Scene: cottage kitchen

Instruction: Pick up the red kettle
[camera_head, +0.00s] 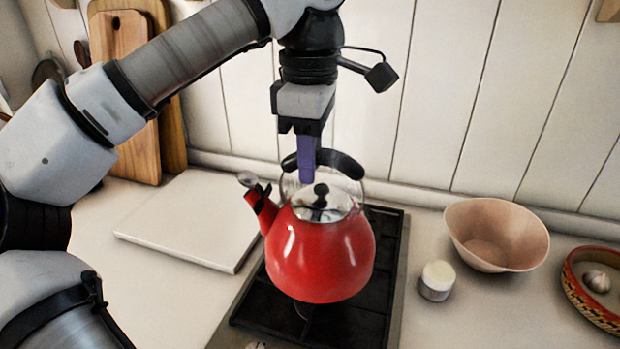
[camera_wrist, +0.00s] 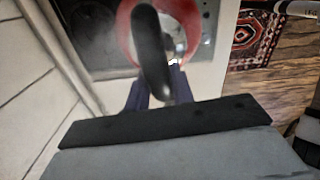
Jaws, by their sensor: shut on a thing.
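The red kettle (camera_head: 320,258) is upright over the black stove grate in the head view. It has a silver lid with a black knob, a spout to the left and a black-topped handle (camera_head: 344,164). My gripper (camera_head: 307,172) points down from above, with its purple fingers at the handle. It is shut on the handle. In the wrist view the dark handle (camera_wrist: 150,50) runs up from between the fingers, and part of the red body (camera_wrist: 188,20) shows behind it. Whether the kettle's base touches the grate is hard to tell.
The black grate (camera_head: 372,318) lies under the kettle. A white board (camera_head: 188,222) lies to the left, with wooden boards (camera_head: 135,60) against the wall. A small white jar (camera_head: 437,280), a pink bowl (camera_head: 497,236) and a patterned bowl with garlic (camera_head: 592,292) stand right. The panelled wall is close behind.

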